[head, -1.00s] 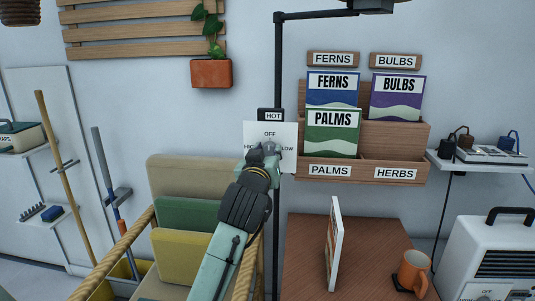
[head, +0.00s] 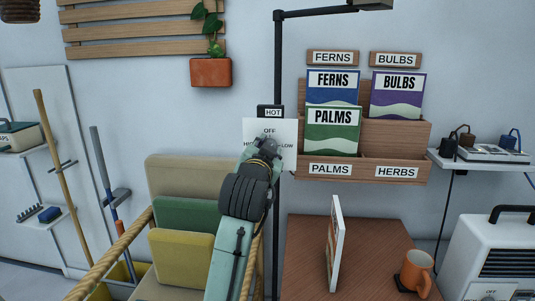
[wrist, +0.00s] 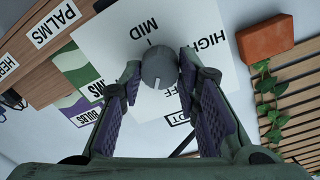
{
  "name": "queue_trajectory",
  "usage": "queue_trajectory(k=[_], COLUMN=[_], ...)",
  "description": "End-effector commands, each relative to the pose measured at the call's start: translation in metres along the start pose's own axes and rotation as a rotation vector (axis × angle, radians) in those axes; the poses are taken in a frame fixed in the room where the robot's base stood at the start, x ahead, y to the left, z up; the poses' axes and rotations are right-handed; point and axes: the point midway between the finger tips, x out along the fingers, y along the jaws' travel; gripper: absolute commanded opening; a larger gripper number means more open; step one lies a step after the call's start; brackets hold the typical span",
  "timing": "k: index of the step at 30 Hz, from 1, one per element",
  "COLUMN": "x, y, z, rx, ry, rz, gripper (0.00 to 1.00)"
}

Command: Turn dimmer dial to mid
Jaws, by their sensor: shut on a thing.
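The dimmer dial (wrist: 160,68) is a round grey knob on a white plate (head: 284,128) on the wall. In the wrist view the plate's labels MID, HIGH and part of OFF show around it, rotated, with a tick mark by MID. I cannot clearly tell where the dial points. In the head view my gripper hides the dial; OFF is at the top, LOW at the right and HIGH partly covered at the left. My gripper (wrist: 160,80) is shut on the dial, one purple-padded finger on each side; it also shows in the head view (head: 267,147).
A black lamp pole (head: 278,70) with a HOT tag (head: 270,111) rises beside the plate. A wooden seed-packet rack (head: 390,135) hangs to the right. A terracotta planter (head: 211,72) hangs above left. A wooden table (head: 300,255) with an orange mug (head: 417,272) stands below.

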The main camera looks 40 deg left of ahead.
Motion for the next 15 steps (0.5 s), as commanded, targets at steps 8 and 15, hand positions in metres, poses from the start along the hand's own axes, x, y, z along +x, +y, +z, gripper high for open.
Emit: queue_trajectory(k=[8,15], x=[0.0003,0.0003], y=[0.0011,0.0017], z=[0.0013,0.0009], rx=[0.262,0.490], ry=[-0.015,-0.027], rz=[-0.003,-0.005], gripper=[0.02,0.02])
